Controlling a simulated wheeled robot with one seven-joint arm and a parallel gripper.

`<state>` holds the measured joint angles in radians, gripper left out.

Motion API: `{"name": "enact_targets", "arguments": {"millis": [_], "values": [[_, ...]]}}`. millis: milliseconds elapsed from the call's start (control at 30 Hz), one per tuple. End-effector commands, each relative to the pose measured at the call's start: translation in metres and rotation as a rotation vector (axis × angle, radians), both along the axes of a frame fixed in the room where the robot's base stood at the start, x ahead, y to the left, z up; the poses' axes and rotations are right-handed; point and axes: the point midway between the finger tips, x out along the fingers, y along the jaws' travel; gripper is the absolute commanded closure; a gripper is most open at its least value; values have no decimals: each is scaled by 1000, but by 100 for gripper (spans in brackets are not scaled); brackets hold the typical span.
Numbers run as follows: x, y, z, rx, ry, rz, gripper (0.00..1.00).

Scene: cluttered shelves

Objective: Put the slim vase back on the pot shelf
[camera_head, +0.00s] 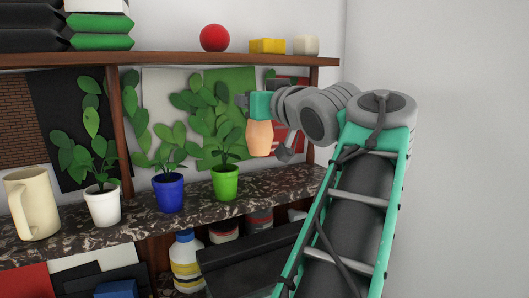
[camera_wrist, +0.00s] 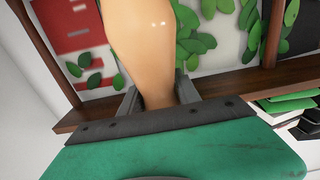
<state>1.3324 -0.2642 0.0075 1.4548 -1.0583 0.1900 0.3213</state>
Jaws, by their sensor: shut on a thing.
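The slim vase (camera_head: 260,138) is peach-orange and glossy. My gripper (camera_head: 260,119) is shut on its upper end and holds it in the air, to the right of the green pot and above the stone-topped shelf. In the wrist view the vase (camera_wrist: 146,40) runs up from between the two grey fingers of my gripper (camera_wrist: 158,97). The pot shelf (camera_head: 275,190) has a dark speckled top and bears a white pot (camera_head: 103,207), a blue pot (camera_head: 169,193) and a green pot (camera_head: 225,183), each with a leafy plant.
A cream pitcher (camera_head: 36,205) stands at the shelf's left. The wooden upper shelf (camera_head: 170,58) holds a red ball (camera_head: 214,38), a yellow block (camera_head: 267,46) and a pale cup (camera_head: 306,46). Bottles and boxes fill the space below. Bare stone shows right of the green pot.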

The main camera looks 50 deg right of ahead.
Motion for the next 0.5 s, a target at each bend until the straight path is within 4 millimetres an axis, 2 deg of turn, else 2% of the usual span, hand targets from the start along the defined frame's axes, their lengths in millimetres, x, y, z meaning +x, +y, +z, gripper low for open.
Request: {"name": "enact_targets", "arguments": {"millis": [200,300,500], "values": [[26,-48,-21,5,0,1,100],[33,-63,-43,4,1,0,100],[41,-79,-64,0,-1,-3,100]]}}
